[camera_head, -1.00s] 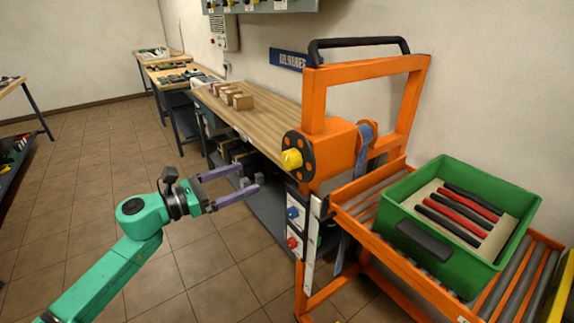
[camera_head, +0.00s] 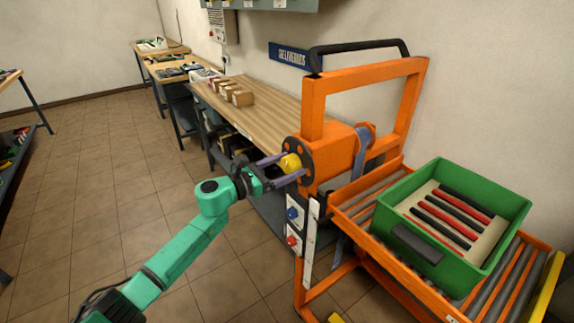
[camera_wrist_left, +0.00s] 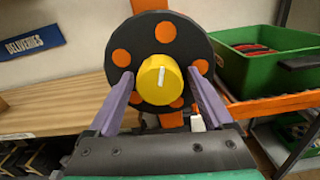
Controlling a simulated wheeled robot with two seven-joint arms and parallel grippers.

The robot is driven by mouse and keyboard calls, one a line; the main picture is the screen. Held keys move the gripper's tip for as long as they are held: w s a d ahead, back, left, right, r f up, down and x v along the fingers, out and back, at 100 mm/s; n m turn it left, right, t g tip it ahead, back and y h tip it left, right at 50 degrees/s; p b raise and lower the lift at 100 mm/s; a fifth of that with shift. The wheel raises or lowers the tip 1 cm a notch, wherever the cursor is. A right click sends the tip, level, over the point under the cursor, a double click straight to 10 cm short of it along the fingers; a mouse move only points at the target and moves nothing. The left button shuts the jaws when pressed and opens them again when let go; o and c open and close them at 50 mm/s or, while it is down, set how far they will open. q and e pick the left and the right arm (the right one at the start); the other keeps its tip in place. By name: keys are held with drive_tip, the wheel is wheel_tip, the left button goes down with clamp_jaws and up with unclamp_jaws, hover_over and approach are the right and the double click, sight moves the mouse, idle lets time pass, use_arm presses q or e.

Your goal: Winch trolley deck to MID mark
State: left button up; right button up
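The orange trolley (camera_head: 312,110) stands at the right with a roller deck (camera_head: 362,189). On its winch is a black disc with orange spots (camera_head: 309,159), which also shows in the left wrist view (camera_wrist_left: 135,50). In the left wrist view gaps show between fingers and knob (camera_wrist_left: 160,80). A white strip (camera_head: 311,242) runs down the frame; no MID mark is legible. My right gripper is not in view.
A green crate (camera_head: 405,243) with red and black bars rests on the deck. A blue and a red control (camera_head: 292,240) sit on the trolley's side. A wooden bench (camera_head: 262,110) with several small boxes stands behind. The tiled floor at left is clear.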

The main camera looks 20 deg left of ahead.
use_arm(q)
drive_tip(key=c, duration=1)
drive_tip(key=shift+n, duration=0.4)
